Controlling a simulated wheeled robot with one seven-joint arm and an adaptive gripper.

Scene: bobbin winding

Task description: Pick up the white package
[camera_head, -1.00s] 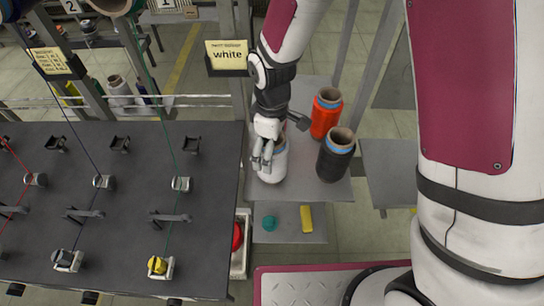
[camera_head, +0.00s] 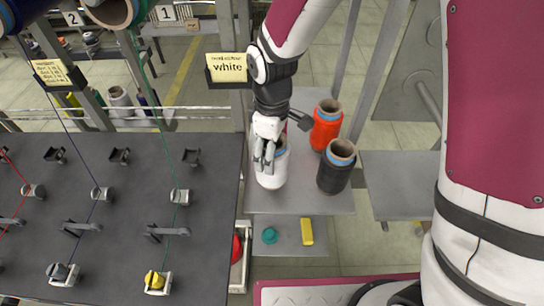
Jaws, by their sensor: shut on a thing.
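The white package (camera_head: 272,177) is a white spool standing on a grey shelf (camera_head: 318,201) in the middle of the head view. A blue band shows near its top. My gripper (camera_head: 265,165) comes down over the spool from above, and its fingers are shut on the spool's upper left side. The fingers and wrist hide part of the spool's top. I cannot tell whether its base is clear of the shelf.
An orange spool (camera_head: 326,130) and a black spool (camera_head: 336,175) stand close on the right. A "white" sign (camera_head: 227,67) hangs on the post behind. A lower shelf holds a teal piece (camera_head: 269,236) and a yellow block (camera_head: 307,231). A dark winding table (camera_head: 120,225) lies left.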

